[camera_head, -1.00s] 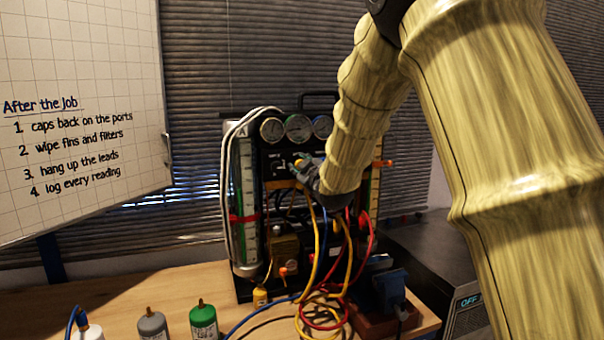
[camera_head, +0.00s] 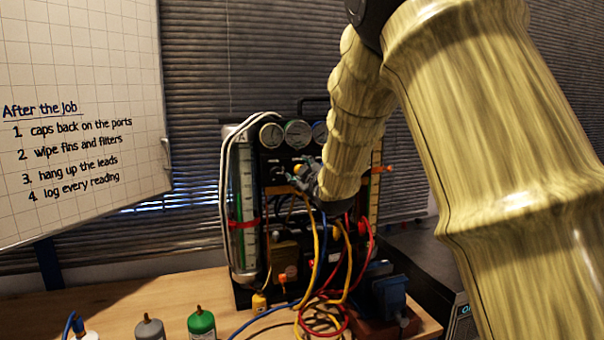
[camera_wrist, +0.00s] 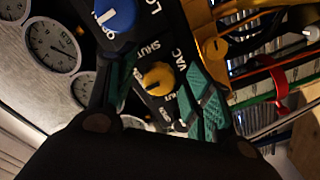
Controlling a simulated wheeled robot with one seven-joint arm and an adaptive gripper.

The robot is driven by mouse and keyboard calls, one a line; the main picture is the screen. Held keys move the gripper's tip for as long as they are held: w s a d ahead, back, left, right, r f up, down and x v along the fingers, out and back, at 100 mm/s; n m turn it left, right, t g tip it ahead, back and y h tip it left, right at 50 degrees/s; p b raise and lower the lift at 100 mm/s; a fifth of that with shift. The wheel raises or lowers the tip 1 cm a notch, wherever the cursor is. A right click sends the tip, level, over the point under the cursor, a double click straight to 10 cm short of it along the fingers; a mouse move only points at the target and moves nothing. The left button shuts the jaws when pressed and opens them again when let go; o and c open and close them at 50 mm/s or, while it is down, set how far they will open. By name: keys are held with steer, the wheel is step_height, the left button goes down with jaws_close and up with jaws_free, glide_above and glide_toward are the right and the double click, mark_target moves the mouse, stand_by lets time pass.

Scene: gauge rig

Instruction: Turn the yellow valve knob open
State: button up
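The yellow valve knob (camera_wrist: 158,78) sits on a black panel marked "SHUT" and "VAC" in the wrist view. My gripper (camera_wrist: 163,98) is open, with one green-padded finger on each side of the knob. A gap shows between the knob and the pads; whether the fingers reach around it in depth is unclear. In the head view my gripper (camera_head: 300,178) is at the front of the gauge rig (camera_head: 291,205), below the gauges, and a small yellow spot, likely the knob, shows between its fingers.
A blue knob (camera_wrist: 115,14) is close beside the left finger. Gauges (camera_head: 298,134) line the rig's top. Yellow, red and blue hoses (camera_head: 320,250) hang below my gripper. Bottles (camera_head: 201,325) stand on the bench's front left.

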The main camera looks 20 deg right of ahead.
steer(key=shift+s+a, duration=0.1)
steer(key=s, duration=1.1)
steer(key=shift+s+d, duration=0.25)
steer(key=shift+s, duration=0.15)
